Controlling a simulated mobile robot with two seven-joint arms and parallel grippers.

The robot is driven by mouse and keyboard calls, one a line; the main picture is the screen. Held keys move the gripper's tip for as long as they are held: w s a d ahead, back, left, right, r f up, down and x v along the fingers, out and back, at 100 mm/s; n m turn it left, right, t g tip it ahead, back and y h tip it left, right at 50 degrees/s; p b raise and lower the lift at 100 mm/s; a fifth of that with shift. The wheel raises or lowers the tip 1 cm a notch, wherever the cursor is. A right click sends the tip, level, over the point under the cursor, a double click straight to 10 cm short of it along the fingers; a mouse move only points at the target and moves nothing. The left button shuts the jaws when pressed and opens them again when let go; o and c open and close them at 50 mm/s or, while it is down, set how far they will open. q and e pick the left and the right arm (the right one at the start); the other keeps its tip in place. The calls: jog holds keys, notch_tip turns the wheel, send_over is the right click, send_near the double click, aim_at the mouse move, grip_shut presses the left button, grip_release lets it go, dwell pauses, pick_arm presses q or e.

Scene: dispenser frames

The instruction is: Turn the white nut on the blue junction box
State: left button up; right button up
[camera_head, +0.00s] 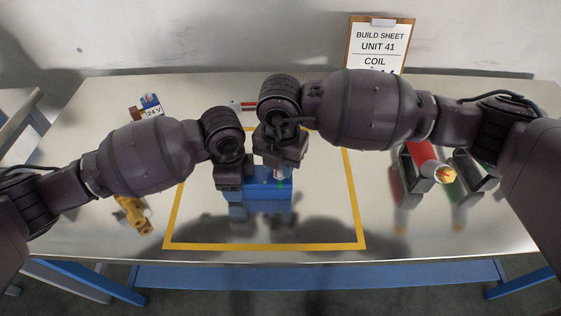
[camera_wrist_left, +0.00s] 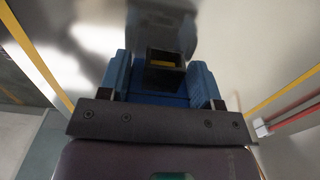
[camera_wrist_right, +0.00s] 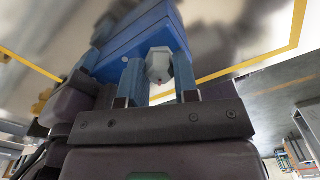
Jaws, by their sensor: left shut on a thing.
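The blue junction box (camera_head: 268,192) stands inside the yellow outline at the middle of the table. My left gripper (camera_head: 236,186) is shut on its left part. In the left wrist view the blue body (camera_wrist_left: 165,88) sits between the fingers, with a dark opening facing up. The white nut (camera_wrist_right: 159,66) is on the box's face in the right wrist view, between the two fingertips of my right gripper (camera_wrist_right: 160,78). These fingers stand apart, one on each side of the nut, and any contact is hard to tell. In the head view my right gripper (camera_head: 283,160) partly hides the nut.
A yellow part (camera_head: 132,214) and a 24 V block (camera_head: 150,106) lie on the left. A build sheet (camera_head: 381,44) leans at the back. The table front inside the outline (camera_head: 265,246) is clear.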

jog(key=shift+c, duration=1.4)
jog(key=n, duration=0.3)
jog(key=shift+n, duration=0.4)
jog(key=shift+a+n, duration=0.1)
jog(key=shift+n, duration=1.7)
jog(key=o, duration=0.9)
